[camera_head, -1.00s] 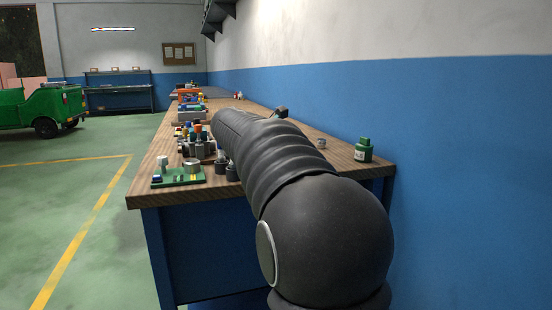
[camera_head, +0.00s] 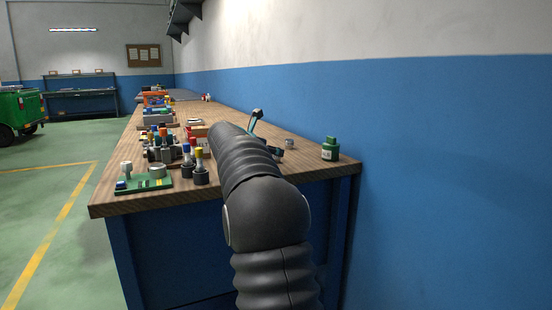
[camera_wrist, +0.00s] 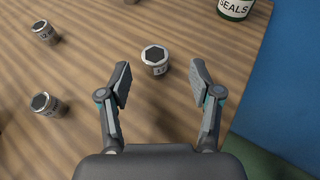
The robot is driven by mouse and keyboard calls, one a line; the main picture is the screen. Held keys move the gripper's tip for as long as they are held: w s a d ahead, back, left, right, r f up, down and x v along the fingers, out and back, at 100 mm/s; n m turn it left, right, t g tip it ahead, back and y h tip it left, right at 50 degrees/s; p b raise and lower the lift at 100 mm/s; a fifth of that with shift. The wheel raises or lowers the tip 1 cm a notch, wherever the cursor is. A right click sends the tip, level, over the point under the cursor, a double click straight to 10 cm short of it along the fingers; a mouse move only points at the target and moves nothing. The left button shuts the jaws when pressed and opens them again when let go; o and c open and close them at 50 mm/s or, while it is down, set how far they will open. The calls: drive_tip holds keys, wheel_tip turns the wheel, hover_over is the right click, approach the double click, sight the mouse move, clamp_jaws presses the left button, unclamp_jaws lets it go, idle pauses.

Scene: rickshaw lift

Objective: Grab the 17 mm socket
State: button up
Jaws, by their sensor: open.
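A small metal socket (camera_wrist: 155,59) with a dark hex opening stands upright on the wooden bench in the wrist view. It is just beyond and between my fingertips, and its label is only partly readable, starting with a 1. In the head view a small grey socket (camera_head: 290,144) stands near the bench's right side. My gripper (camera_wrist: 161,82) is open and empty, its fingers spread wider than the socket and not touching it. In the head view my arm partly hides my gripper (camera_head: 265,130). Two more sockets (camera_wrist: 44,32) (camera_wrist: 45,104) stand at the left of the wrist view.
A green bottle labelled SEALS (camera_head: 330,149) stands near the bench's right end, and also at the wrist view's top (camera_wrist: 236,9). A green tray (camera_head: 145,184) and several dark holders with coloured tops crowd the bench's left. A blue wall (camera_head: 430,150) borders the bench.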

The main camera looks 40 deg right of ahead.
sight(276, 157)
drive_tip(key=shift+w+x, duration=0.15)
drive_tip(key=shift+x, duration=1.15)
drive_tip(key=shift+w+x, duration=0.15)
drive_tip(key=shift+x, duration=1.15)
drive_tip(key=shift+a+f, duration=0.1)
drive_tip(key=shift+a, duration=0.05)
clamp_jaws()
